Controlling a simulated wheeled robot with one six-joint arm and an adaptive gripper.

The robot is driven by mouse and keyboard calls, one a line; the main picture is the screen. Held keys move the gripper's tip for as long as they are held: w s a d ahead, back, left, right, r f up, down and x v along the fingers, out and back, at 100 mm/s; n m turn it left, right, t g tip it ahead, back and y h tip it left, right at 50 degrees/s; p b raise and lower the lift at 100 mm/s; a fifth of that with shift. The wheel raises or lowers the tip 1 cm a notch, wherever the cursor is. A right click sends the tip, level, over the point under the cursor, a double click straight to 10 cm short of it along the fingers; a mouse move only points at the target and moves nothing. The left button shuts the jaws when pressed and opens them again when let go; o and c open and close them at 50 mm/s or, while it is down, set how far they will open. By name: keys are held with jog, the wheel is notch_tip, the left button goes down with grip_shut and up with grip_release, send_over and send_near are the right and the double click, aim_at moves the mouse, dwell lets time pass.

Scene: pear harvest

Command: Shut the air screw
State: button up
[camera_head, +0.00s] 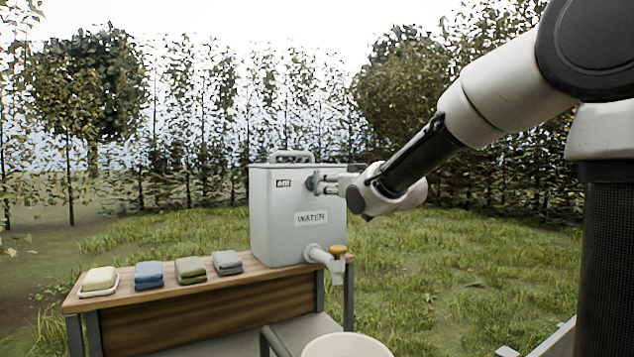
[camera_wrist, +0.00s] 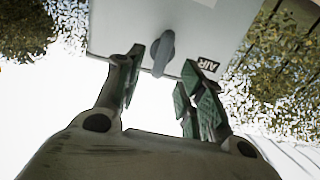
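The air screw (camera_wrist: 163,52) is a grey knob with a flat lever on the face of the pale water container (camera_head: 276,225). The AIR label (camera_wrist: 208,64) is beside it in the wrist view. The label also shows near the container's top in the head view (camera_head: 283,183). My gripper (camera_wrist: 162,60) is open, its two fingers on either side of the screw with gaps between. In the head view my gripper (camera_head: 324,183) is right in front of the container's upper right, where it partly hides the screw.
The container stands on a wooden table (camera_head: 200,322) with a yellow-handled tap (camera_head: 337,251) low on its front. A soap on a dish (camera_head: 100,281) and folded blue, green and grey cloths lie to the left. A white bucket (camera_head: 345,346) is below the tap.

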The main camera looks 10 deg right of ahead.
aim_at(314, 182)
jog(key=x, duration=0.8)
jog(key=shift+a+r, duration=0.25)
jog(key=shift+r, duration=0.1)
jog(key=shift+c, duration=0.5)
grip_shut()
